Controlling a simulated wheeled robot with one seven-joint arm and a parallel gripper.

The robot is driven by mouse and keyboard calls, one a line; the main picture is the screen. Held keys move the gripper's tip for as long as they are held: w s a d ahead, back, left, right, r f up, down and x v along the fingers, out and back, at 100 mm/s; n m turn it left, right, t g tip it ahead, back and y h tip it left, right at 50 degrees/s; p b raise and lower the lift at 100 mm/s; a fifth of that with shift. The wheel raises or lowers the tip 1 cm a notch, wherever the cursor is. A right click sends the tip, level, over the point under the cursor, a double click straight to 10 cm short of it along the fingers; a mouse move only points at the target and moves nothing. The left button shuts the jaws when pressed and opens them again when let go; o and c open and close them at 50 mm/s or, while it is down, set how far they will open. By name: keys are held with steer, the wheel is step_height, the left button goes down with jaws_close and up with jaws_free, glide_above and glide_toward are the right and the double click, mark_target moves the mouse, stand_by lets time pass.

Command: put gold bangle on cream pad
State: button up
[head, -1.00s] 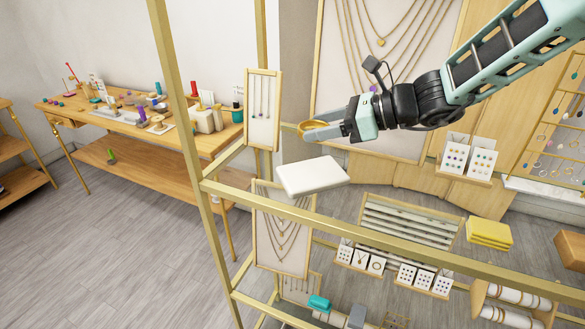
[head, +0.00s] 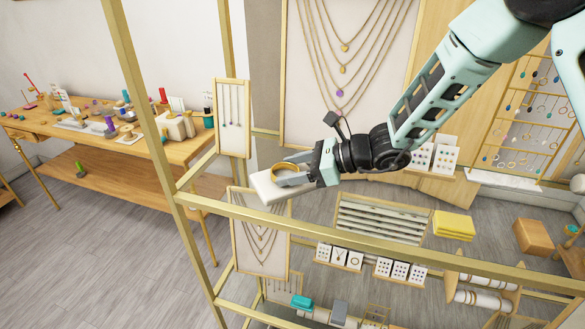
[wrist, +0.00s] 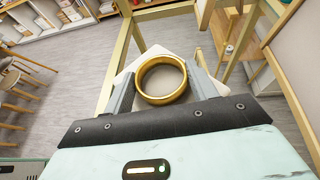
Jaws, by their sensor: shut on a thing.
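The gold bangle (head: 284,168) is a plain gold ring. My gripper (head: 286,180) is shut on it; in the wrist view the bangle (wrist: 161,79) sits between the two grey fingers (wrist: 160,88). The cream pad (head: 262,189) is a pale flat slab, partly hidden behind my gripper in the head view. In the wrist view the pad (wrist: 152,52) shows behind and around the bangle. The bangle is over the pad in both views. I cannot tell whether it touches the pad.
A brass rack frame (head: 370,236) crosses in front. A small necklace board (head: 232,118) stands just left of the pad, and another necklace board (head: 262,268) is below. A yellow stack (head: 453,225) lies at right. A wooden workbench (head: 90,133) stands far left.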

steer(key=shift+f, duration=0.25)
steer(key=o, duration=1)
steer(key=shift+r, duration=0.1)
steer(key=shift+r, duration=0.15)
